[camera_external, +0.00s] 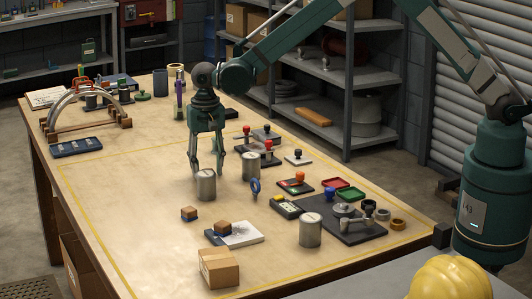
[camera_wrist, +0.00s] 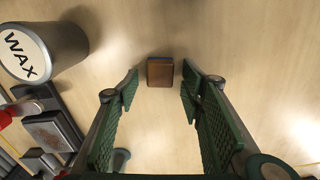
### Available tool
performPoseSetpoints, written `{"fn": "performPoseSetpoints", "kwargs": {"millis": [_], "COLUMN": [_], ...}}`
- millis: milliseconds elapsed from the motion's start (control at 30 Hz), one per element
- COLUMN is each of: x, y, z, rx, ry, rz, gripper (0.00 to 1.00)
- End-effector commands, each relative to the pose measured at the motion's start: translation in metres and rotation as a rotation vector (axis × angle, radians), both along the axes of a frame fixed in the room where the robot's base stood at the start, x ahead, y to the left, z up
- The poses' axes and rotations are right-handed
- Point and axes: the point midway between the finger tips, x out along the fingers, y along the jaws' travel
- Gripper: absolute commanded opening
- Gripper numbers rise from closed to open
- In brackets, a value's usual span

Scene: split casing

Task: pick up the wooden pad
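In the wrist view, a small brown wooden block (camera_wrist: 160,72) with a thin blue edge lies on the table, framed between my finger ends. My gripper (camera_external: 207,170) points down with its two fingers apart and nothing between them. The external view shows two small wood-topped blocks: one (camera_external: 189,213) on the bare tabletop, the other (camera_external: 223,226) on a dark blue pad at a white sheet. The gripper appears above the table, behind these blocks.
A metal can marked WAX (camera_wrist: 42,50) stands left in the wrist view. A cardboard box (camera_external: 218,268) is at the front; stamps and trays (camera_external: 343,190) lie right.

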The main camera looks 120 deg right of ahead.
Motion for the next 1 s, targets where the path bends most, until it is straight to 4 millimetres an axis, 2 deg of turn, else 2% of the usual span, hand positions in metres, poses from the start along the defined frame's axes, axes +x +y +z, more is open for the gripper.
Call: {"fn": "performPoseSetpoints", "kwargs": {"millis": [400,433,633,1000], "x": [-0.0001,0.0000,-0.0001,-0.0001], "y": [0.0000,0.0000,0.0000,0.0000], "z": [0.0004,0.0004,0.0004,0.0018], "rx": [0.000,0.000,0.000,0.000], "ry": [0.000,0.000,0.000,0.000], "rz": [0.000,0.000,0.000,0.000], "gripper": [0.39,0.38,0.12,0.12]}}
